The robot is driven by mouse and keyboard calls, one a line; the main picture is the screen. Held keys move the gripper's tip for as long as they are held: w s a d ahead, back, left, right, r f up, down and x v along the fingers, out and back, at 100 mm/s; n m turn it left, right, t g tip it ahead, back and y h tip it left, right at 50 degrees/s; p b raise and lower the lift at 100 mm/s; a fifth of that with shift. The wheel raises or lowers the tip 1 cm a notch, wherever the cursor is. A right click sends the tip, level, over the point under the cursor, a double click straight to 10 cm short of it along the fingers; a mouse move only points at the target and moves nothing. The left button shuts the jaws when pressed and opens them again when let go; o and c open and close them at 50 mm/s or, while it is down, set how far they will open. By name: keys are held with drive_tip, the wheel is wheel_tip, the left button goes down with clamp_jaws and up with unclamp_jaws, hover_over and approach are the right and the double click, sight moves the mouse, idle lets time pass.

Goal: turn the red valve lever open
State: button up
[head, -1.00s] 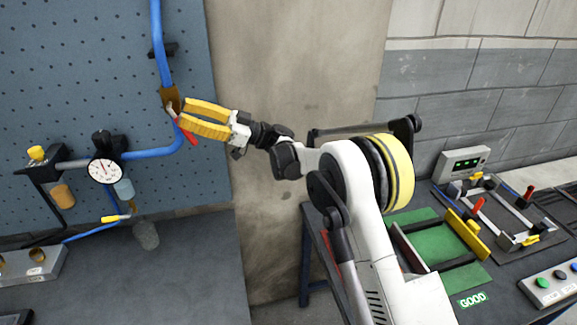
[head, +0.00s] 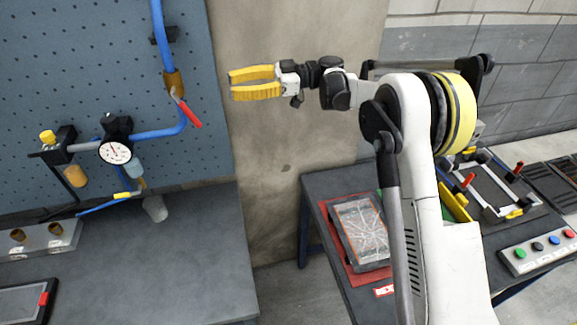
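The red valve lever (head: 189,113) sits on a brass valve (head: 174,82) in the blue pipe on the pegboard, at the upper left of the head view. The lever slants down to the right, away from the line of the vertical pipe. My gripper (head: 231,86), with yellow fingers, is to the right of the valve and slightly above the lever. It is apart from the lever. Its two fingers look spread with a narrow gap between them, and nothing shows between them.
A pressure gauge (head: 115,151) hangs on the blue pipe at left. A grey bench (head: 170,255) stands below the pegboard. At right, a second bench holds a cracked panel on a red mat (head: 340,262) and a button box (head: 540,254). A bare wall panel lies behind my gripper.

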drive_tip(key=s+d+f+m+t+h+b, duration=0.7)
drive_tip(key=s+d+f+m+h+b, duration=0.2)
drive_tip(key=s+d+f+m+b, duration=0.4)
drive_tip(key=shift+s+f+m, duration=0.25)
drive_tip(key=shift+s+m, duration=0.25)
drive_tip(key=shift+s, duration=0.75)
